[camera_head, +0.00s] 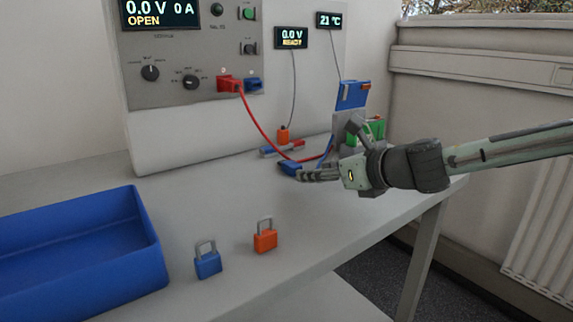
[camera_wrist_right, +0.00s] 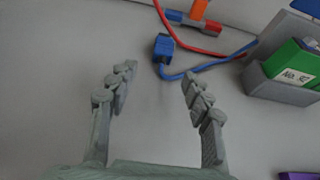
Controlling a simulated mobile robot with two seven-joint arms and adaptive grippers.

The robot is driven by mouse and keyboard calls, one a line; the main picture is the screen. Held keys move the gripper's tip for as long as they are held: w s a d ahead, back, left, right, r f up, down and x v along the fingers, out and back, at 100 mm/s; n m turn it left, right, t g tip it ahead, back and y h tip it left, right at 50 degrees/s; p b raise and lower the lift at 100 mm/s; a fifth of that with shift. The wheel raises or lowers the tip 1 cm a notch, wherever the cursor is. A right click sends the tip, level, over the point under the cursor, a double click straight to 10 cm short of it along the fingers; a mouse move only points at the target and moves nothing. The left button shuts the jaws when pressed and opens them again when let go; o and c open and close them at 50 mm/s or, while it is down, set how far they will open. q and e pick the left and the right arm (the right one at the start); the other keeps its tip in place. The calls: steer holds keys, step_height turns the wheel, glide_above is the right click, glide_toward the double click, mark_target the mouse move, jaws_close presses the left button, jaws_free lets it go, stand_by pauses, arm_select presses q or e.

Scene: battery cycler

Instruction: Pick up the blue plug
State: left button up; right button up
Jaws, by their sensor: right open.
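The blue plug (camera_head: 289,168) lies on the bench, and its blue cable runs right toward a grey holder with a green block. In the right wrist view the blue plug (camera_wrist_right: 163,47) lies just beyond the fingertips, about midway between the two fingers. My right gripper (camera_head: 304,175) reaches in from the right, low over the bench, and its fingertips are close to the plug. In the wrist view my right gripper (camera_wrist_right: 158,74) is open and empty. I cannot tell the exact gap to the plug. My left gripper is not in view.
The grey holder (camera_wrist_right: 277,86) with the green block (camera_wrist_right: 292,66) stands right of the plug. A red cable (camera_head: 258,124) runs from the cycler panel (camera_head: 198,95) to the bench. A blue bin (camera_head: 150,240), blue padlock (camera_head: 208,263) and orange padlock (camera_head: 265,239) are in front.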

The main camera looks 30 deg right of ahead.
mark_target(289, 167)
steer(key=shift+w+f, duration=0.15)
steer(key=shift+w, duration=0.15)
steer(key=shift+w+f, duration=0.15)
steer(key=shift+w, duration=0.25)
steer(key=x, duration=0.2)
steer(key=shift+w+d+f, duration=0.15)
steer(key=shift+w+f, duration=0.05)
steer(key=shift+w, duration=0.15)
steer(key=shift+w+f+b, duration=0.1)
steer(key=shift+w+b, duration=0.15)
steer(key=shift+b, duration=0.1)
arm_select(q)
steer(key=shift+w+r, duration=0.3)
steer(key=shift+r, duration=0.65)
arm_select(e)
steer(key=shift+w, duration=0.55)
jaws_close()
